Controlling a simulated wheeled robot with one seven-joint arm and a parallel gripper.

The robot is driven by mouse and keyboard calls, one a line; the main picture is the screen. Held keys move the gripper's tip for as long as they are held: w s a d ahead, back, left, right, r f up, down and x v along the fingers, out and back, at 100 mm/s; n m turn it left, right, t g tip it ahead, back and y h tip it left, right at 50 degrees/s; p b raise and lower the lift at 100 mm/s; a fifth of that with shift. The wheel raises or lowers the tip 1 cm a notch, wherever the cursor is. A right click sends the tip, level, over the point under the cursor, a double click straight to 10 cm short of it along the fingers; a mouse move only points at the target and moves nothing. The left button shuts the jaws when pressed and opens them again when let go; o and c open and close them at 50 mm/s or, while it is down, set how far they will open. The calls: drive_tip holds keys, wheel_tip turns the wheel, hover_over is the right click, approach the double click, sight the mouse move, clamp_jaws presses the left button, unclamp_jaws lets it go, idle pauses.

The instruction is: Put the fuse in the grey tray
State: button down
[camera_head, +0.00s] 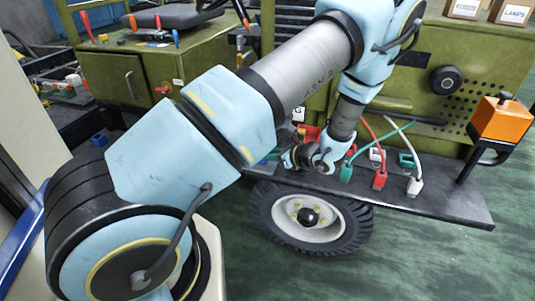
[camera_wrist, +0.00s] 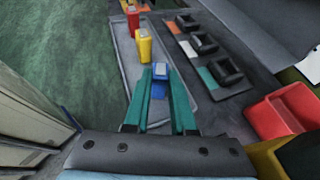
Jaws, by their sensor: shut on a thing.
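In the wrist view, my gripper (camera_wrist: 160,84) has its two teal fingers shut on a blue fuse (camera_wrist: 160,71) with a pale top. The fuse is upright between the fingertips. The long grey tray (camera_wrist: 122,52) lies under and ahead of the fingers. A yellow fuse (camera_wrist: 143,46) and a red fuse (camera_wrist: 133,20) stand in it ahead of the blue one. I cannot tell whether the blue fuse touches the tray floor. In the head view, my wrist hides the fingers, the held fuse and most of the tray.
Black fuse holders (camera_wrist: 205,44) with coloured labels line a plate right of the tray. Red (camera_wrist: 282,108) and yellow bins stand at lower right. In the head view, green (camera_head: 346,172), red (camera_head: 380,180) and white (camera_head: 414,186) cable plugs stand on the shelf beside my wrist.

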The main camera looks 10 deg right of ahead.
drive_tip(key=c, duration=0.7)
unclamp_jaws()
drive_tip(key=shift+c, duration=0.2)
drive_tip(key=shift+r, duration=0.15)
drive_tip(key=shift+s+d, duration=0.25)
drive_tip(key=b+v, duration=0.3)
drive_tip(key=v, duration=0.8)
drive_tip(key=s+a+r+n+g+h, duration=0.1)
drive_tip(key=a+r+n+g+h, duration=0.1)
drive_tip(key=a+n, duration=0.6)
drive_tip(key=s+a+r+n+g+h, duration=0.2)
drive_tip(key=a+r+n, duration=0.3)
drive_tip(key=a+n, duration=0.4)
drive_tip(key=s+a+r+n+g+h, duration=0.2)
drive_tip(key=a+r+n+g+h, duration=0.2)
drive_tip(key=a+n, duration=0.4)
drive_tip(key=shift+a+n, duration=0.35)
drive_tip(key=shift+n, duration=0.75)
